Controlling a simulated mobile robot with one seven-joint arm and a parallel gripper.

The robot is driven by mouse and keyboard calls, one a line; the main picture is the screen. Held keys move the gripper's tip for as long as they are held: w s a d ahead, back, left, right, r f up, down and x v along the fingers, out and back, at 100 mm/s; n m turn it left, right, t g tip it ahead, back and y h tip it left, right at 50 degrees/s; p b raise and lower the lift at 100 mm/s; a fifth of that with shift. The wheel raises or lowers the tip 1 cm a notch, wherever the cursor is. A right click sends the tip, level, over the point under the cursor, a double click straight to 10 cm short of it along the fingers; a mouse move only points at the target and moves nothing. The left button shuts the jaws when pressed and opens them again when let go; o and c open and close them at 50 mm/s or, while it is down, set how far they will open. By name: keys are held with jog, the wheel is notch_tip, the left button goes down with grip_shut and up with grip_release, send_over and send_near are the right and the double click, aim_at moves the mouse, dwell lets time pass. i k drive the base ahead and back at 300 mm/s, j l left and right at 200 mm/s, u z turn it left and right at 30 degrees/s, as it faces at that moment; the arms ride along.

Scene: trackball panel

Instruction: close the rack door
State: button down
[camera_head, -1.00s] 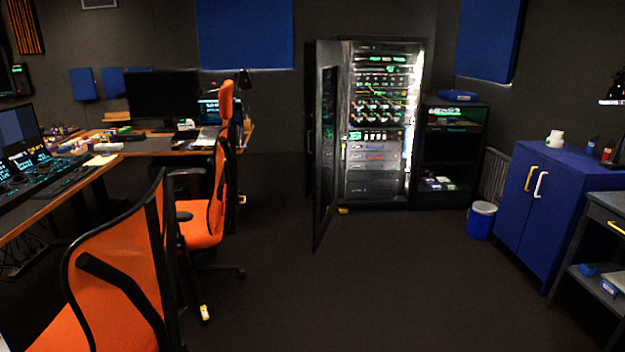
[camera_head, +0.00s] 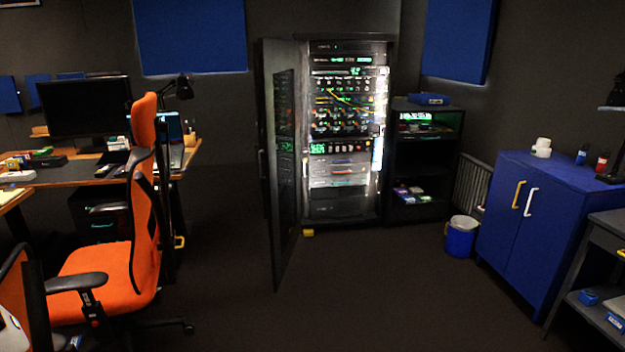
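The rack (camera_head: 350,205) stands against the back wall, lit inside, with several rows of equipment, cables and green lights. Its dark glass door (camera_head: 284,165) is open. The door is hinged on the rack's left side and swings out toward me, seen nearly edge-on. A handle shows on the door's left face (camera_head: 262,165). My gripper is not in view.
An orange chair (camera_head: 110,270) and a desk (camera_head: 85,178) stand on the left. A low black cabinet (camera_head: 425,170) is right of the rack, then a blue bin (camera_head: 461,238) and a blue cupboard (camera_head: 530,215). The dark floor (camera_head: 330,300) before the rack is clear.

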aim_at(275, 56)
jog(key=i+u, duration=0.2)
jog(key=i, duration=0.4)
jog(key=i+l+u, duration=0.15)
jog(key=i, duration=0.45)
jog(key=i+j+u, duration=0.2)
jog(key=i, duration=0.7)
jog(key=i+j+z, duration=0.1)
jog(key=i, duration=0.25)
jog(key=i+j+z, duration=0.1)
jog(key=i+j, duration=0.15)
jog(key=i, duration=0.15)
jog(key=i+j, duration=0.2)
jog(key=i, duration=0.15)
jog(key=i+j, duration=0.25)
jog(key=i, duration=0.05)
